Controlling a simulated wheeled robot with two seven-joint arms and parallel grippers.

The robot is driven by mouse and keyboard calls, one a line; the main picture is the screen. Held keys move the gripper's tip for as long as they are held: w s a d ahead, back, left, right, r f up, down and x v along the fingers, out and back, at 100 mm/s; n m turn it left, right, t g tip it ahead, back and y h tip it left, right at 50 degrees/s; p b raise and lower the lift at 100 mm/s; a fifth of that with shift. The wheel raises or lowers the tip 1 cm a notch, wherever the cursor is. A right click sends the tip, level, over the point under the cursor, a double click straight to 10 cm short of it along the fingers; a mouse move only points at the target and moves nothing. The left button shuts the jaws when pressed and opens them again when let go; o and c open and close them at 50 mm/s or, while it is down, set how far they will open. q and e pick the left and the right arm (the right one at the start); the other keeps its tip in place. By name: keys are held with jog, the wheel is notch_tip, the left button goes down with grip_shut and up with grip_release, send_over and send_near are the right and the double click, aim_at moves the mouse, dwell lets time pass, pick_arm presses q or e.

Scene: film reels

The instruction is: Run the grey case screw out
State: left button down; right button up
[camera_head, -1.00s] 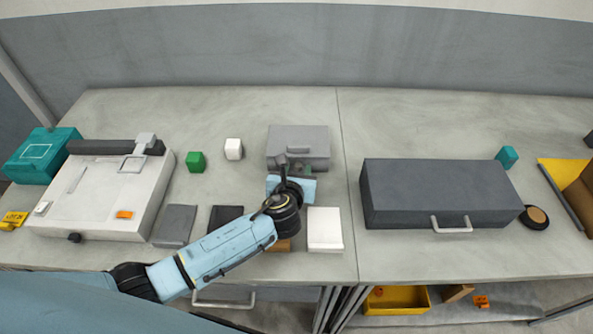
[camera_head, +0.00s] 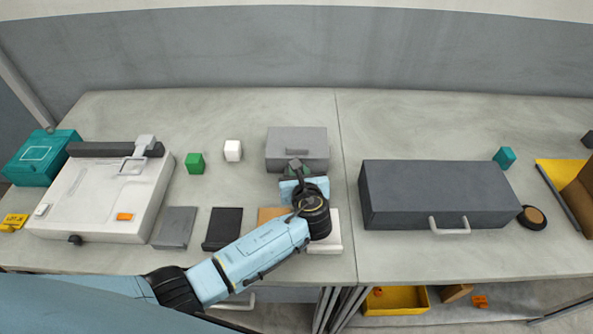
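The grey case (camera_head: 297,146) sits on the bench left of the seam, with a raised strip on its lid. My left gripper (camera_head: 295,168) is at the front edge of this case, pointing away from me, and covers the middle of its front face. The fingers are small and partly hidden by the wrist, so I cannot tell whether they are open or shut. The screw cannot be made out; the wrist and fingers hide that area. My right gripper is not in view.
Green (camera_head: 194,163) and white (camera_head: 233,150) cubes stand left of the case. Grey (camera_head: 174,226), black (camera_head: 224,229) and orange-brown (camera_head: 270,215) pieces and a white block (camera_head: 330,243) lie in front. A large dark case (camera_head: 440,190) stands right; a white machine (camera_head: 95,195) stands left.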

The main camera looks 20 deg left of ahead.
pick_arm(q)
jog(key=shift+d+n+g+y, duration=0.1)
jog(key=shift+n+g+y, duration=0.3)
jog(key=shift+n+y, duration=0.2)
jog(key=c, duration=1.3)
grip_release()
jog(key=p+v, duration=0.1)
jog(key=v, duration=1.2)
jog(key=shift+s+p, duration=0.15)
jog(key=shift+p, duration=0.2)
